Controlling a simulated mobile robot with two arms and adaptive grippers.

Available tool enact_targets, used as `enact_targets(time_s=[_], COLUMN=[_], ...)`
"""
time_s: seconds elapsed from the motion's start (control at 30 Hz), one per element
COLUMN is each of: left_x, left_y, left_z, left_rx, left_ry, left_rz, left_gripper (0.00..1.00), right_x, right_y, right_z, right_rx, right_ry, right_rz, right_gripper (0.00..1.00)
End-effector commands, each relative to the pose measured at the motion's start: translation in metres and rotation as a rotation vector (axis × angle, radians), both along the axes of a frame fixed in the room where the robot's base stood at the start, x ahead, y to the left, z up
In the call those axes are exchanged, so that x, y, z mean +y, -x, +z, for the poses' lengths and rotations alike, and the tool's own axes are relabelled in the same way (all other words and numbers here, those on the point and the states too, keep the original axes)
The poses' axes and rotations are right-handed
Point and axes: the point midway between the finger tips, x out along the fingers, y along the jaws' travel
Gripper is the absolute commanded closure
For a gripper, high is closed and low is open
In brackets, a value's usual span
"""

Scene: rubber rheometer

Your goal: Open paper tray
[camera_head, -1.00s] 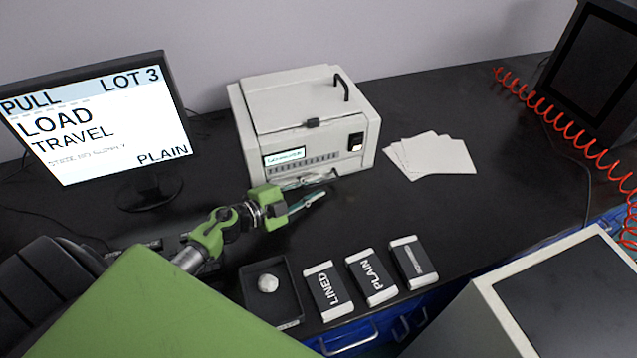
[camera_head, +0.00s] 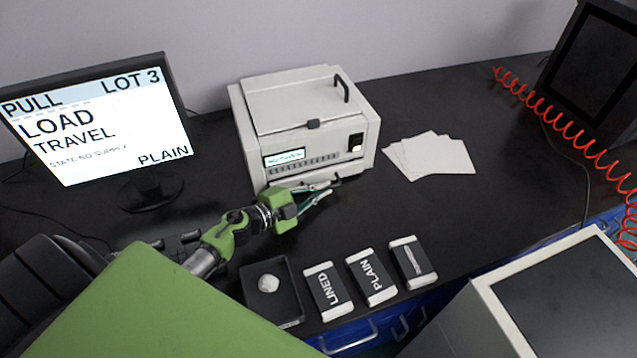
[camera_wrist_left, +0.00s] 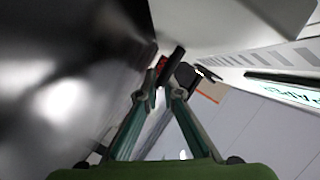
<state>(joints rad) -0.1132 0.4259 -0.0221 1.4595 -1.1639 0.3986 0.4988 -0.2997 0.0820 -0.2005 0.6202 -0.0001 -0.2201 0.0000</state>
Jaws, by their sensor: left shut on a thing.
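The pale printer-like machine (camera_head: 300,105) stands against the wall on the bench. Its paper tray is at the low front, partly hidden behind my gripper, and I cannot tell how far it is out. My left gripper (camera_head: 334,186) is at the foot of the machine's front, shut on a small dark handle (camera_head: 338,180) there. In the left wrist view, the fingertips (camera_wrist_left: 162,88) close around the dark handle (camera_wrist_left: 172,64), beside the machine's pale front. My right gripper is not in view.
White sheets (camera_head: 432,156) lie right of the machine. Several boxes, including the PLAIN box (camera_head: 371,278), and a black tray (camera_head: 291,312) with a pale lump (camera_head: 268,283) lie at the front edge. A monitor (camera_head: 100,120) stands left. Bench in front of the gripper is clear.

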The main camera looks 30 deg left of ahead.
Motion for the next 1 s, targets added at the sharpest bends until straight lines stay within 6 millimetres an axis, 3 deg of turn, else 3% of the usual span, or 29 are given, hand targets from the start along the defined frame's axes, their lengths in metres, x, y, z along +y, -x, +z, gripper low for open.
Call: enact_targets(time_s=[0.03,0.17,0.47,0.5,0.53,0.57,1.0], left_x=[-0.010,-0.021,-0.022,-0.022,-0.022,-0.022,-0.019], left_y=[0.009,0.020,0.021,0.021,0.020,0.020,0.028], left_z=[0.001,0.000,-0.001,-0.001,-0.001,-0.001,0.000], left_rx=[0.008,0.008,0.004,0.004,0.004,0.004,0.005], left_ry=[0.004,0.002,0.000,0.000,0.000,0.000,0.000], left_rz=[-0.006,-0.004,-0.002,-0.002,-0.002,-0.002,-0.003], left_gripper=[1.00,1.00,1.00,0.86,0.78,0.77,0.77], right_x=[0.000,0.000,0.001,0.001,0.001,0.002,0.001], right_y=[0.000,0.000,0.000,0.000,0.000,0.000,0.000], right_z=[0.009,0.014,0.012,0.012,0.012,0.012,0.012], right_rx=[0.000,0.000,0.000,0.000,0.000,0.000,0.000], right_ry=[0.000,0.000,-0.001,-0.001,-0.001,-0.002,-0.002], right_rz=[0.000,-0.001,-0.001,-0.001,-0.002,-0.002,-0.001], right_gripper=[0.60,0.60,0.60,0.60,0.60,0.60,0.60])
